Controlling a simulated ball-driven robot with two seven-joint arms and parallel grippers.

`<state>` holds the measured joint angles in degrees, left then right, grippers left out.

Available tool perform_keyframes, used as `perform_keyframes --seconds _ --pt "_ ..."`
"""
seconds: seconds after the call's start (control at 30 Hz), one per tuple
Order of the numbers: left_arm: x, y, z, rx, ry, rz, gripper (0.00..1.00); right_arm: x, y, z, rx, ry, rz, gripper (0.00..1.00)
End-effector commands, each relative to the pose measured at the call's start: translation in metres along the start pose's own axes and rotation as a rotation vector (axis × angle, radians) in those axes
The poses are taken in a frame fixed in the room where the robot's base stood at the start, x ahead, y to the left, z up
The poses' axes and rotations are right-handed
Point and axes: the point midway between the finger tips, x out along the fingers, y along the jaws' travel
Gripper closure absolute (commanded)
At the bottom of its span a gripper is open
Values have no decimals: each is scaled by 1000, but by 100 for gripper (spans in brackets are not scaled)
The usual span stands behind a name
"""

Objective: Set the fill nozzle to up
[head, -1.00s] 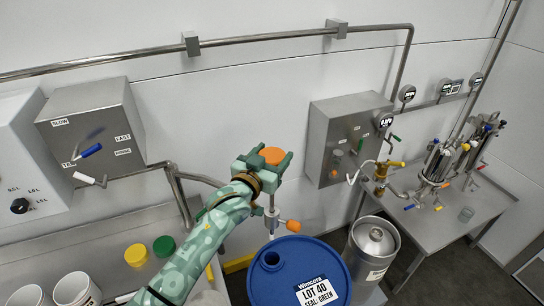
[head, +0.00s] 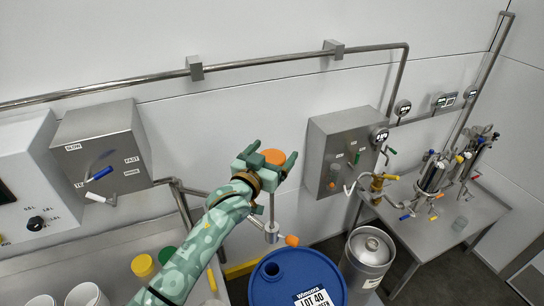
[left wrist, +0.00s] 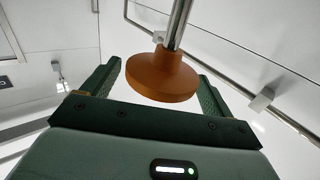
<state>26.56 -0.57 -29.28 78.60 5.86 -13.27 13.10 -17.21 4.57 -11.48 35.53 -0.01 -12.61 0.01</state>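The fill nozzle (head: 271,231) is a thin upright metal stem with an orange side handle (head: 291,240), above the blue drum. An orange round knob (head: 274,156) tops its shaft. My left gripper (head: 268,160) is at the knob, with one finger on each side. The left wrist view shows the knob (left wrist: 160,76) between the two spread fingers (left wrist: 158,88), with visible gaps on both sides. The gripper is open. The gripper and forearm hide part of the shaft. My right gripper is not in view.
The blue drum (head: 325,272) stands below the nozzle, with a steel keg (head: 368,253) to its right. A grey control box (head: 333,160) is on the wall behind. A steel table (head: 440,235) with valves stands at right. Yellow (head: 143,265) and green lids lie at left.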

Motion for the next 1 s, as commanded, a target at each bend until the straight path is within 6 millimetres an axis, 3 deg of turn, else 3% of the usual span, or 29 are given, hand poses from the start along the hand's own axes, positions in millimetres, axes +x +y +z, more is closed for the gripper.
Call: perform_keyframes --seconds 0.37,0.47,0.8,1.0 --pt "-10 0 6 1 -11 -1 14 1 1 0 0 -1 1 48" --pt "-27 0 7 1 -11 0 14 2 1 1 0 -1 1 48" --pt "-118 0 6 1 -10 0 14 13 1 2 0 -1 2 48" --pt "-153 0 5 0 -8 0 14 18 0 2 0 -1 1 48"
